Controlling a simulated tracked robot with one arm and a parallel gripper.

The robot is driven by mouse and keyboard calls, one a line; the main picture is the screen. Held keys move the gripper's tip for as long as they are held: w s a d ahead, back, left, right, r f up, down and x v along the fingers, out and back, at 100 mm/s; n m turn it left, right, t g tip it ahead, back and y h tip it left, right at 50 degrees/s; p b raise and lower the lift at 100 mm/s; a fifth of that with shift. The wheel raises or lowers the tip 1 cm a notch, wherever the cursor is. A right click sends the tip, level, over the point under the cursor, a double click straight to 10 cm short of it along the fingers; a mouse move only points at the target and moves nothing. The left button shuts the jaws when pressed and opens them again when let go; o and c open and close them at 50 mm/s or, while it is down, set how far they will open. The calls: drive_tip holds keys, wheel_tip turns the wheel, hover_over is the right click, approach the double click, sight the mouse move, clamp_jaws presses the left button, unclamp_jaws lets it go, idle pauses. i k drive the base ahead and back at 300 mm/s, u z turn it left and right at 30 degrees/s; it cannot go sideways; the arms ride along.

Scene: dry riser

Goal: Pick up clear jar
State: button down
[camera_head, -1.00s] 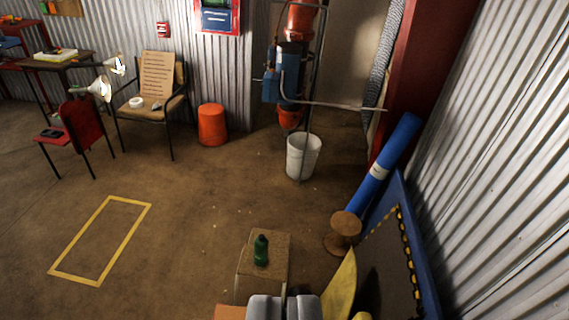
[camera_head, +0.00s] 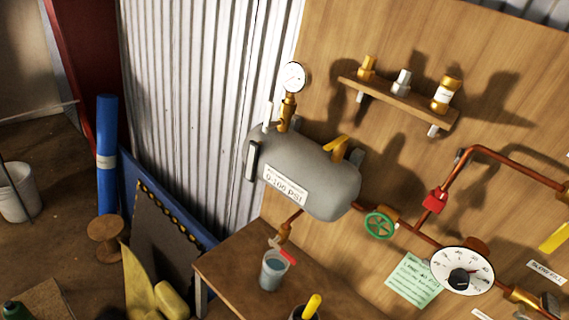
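A clear jar (camera_head: 273,271) stands upright on a brown wooden table (camera_head: 225,268), below the middle of the view. It looks see-through with a greyish content inside. It sits under a small brass drain tap with a red handle (camera_head: 286,257) that hangs from the grey tank (camera_head: 320,180). The tap overlaps the jar's upper right edge. My gripper is not visible in the current view.
A dark cup holding a yellow-handled tool (camera_head: 311,308) stands right of the jar, cut by the bottom edge. Copper pipes, a green valve wheel (camera_head: 379,225) and a dial (camera_head: 462,271) are on the wooden panel. A wooden spool (camera_head: 105,235) stands at left.

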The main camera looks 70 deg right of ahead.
sight(274, 268)
drive_tip(key=z, duration=0.05)
drive_tip(key=k, duration=0.3)
drive_tip(key=z, duration=1.25)
drive_tip(key=k, duration=0.65)
